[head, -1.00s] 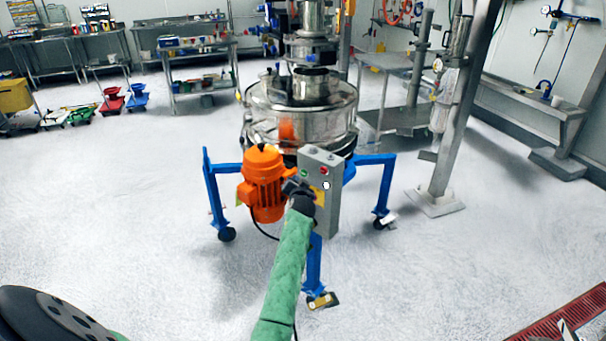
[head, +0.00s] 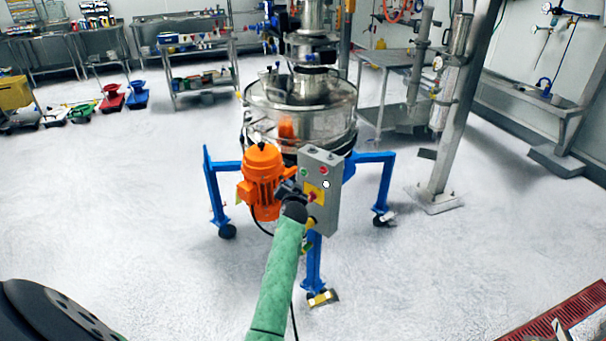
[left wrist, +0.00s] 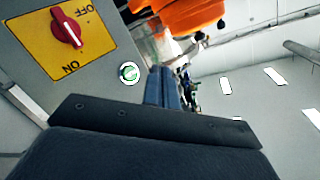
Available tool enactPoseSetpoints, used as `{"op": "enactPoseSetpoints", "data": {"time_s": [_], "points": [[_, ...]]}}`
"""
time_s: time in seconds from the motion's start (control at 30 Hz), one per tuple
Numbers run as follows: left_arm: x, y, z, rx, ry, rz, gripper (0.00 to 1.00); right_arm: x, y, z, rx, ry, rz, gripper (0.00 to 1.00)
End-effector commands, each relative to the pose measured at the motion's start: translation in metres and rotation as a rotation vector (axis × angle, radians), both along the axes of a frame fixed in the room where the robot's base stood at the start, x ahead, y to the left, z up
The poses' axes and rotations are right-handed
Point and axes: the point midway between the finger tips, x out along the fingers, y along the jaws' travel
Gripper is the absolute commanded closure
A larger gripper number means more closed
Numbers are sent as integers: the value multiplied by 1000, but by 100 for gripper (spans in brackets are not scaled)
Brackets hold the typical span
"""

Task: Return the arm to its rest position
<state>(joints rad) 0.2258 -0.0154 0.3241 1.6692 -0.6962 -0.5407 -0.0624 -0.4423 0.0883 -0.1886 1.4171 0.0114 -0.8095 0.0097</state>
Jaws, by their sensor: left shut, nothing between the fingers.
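The sifter's grey control box (head: 325,160) stands in front of the machine, with a green and a red button on top. Its yellow plate (head: 314,192) with a red knob faces me; the left wrist view shows the plate (left wrist: 50,52) and knob (left wrist: 67,28) close up, lettered OFF and ON, upside down, beside a lit green button (left wrist: 129,73). My left gripper (head: 290,190), on a green-sleeved arm, is just left of the plate, near the orange motor (head: 263,176). Its fingers (left wrist: 164,88) are closed together and empty. My right gripper is out of view.
The steel sifter (head: 300,110) stands on blue wheeled legs (head: 312,262). A steel post (head: 450,130) rises on the right, a red floor grating (head: 560,310) lies at lower right. Shelves and carts line the back.

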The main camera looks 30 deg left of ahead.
Motion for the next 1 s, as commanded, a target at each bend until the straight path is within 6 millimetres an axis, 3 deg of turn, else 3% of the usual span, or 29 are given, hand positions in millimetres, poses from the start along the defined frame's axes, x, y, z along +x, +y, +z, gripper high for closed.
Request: {"op": "enactPoseSetpoints", "data": {"time_s": [0.33, 0.47, 0.57, 0.73, 0.87, 1.0], "points": [[0, 0, 0, -6, -1, 3, 100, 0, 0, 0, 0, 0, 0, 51], [-1, -1, -11, -81, 6, 11, 100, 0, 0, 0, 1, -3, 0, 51], [5, -16, -39, -201, 26, -7, 100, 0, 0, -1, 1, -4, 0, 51], [21, -81, -98, -392, 102, -96, 100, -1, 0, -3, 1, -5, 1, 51], [8, -124, -158, -484, 191, -147, 100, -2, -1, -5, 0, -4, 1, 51], [-20, -166, -223, -561, 292, -189, 100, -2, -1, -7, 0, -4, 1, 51]]}}
